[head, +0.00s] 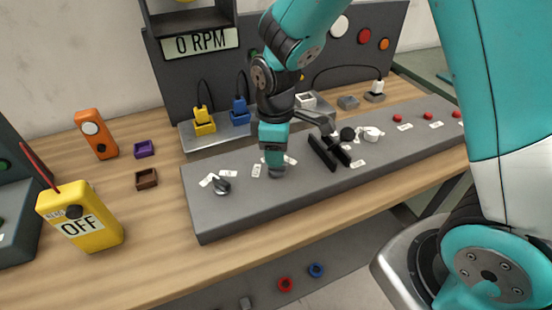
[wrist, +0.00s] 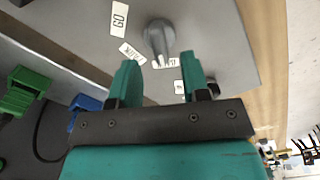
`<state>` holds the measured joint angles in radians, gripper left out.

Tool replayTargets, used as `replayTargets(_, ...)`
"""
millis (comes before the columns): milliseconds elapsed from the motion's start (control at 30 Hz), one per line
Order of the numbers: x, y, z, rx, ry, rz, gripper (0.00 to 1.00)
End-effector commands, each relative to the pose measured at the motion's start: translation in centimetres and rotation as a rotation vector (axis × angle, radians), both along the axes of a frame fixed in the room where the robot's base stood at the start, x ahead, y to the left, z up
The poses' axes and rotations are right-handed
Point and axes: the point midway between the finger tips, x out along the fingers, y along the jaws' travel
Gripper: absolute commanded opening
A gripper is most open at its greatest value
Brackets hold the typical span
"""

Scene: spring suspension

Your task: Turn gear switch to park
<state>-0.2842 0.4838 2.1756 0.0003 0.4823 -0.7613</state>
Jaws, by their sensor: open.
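The gear switch, a grey rotary knob (wrist: 160,38) with a narrow handle, shows in the wrist view beyond my fingertips. Its handle points down the picture, towards a label partly behind it. A label reading GO (wrist: 119,18) lies at its upper left, and a label that seems to read PARK (wrist: 132,52) lies at its lower left. In the head view the knob (head: 276,173) shows just below my gripper (head: 274,150), which hides part of it. My gripper is open in the wrist view (wrist: 162,85), with nothing between its two teal fingers, apart from the knob.
The grey console (head: 230,212) also carries another knob (head: 222,187) at left and a black lever (head: 322,152) right of my gripper. Plugs, one blue (head: 240,110), stand behind. A yellow box reading OFF (head: 88,222) stands at left. The wood in front (head: 180,265) is clear.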

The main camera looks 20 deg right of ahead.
Motion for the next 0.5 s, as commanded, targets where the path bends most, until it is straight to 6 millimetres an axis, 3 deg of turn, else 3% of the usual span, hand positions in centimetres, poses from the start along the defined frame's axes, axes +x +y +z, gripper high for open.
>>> replayTargets(200, 0.0, 0.0, -2.8, 0.0, 0.002, 0.0, 0.43)
replayTargets(500, 0.0, 0.0, -3.4, 0.001, -0.001, 0.0, 0.43)
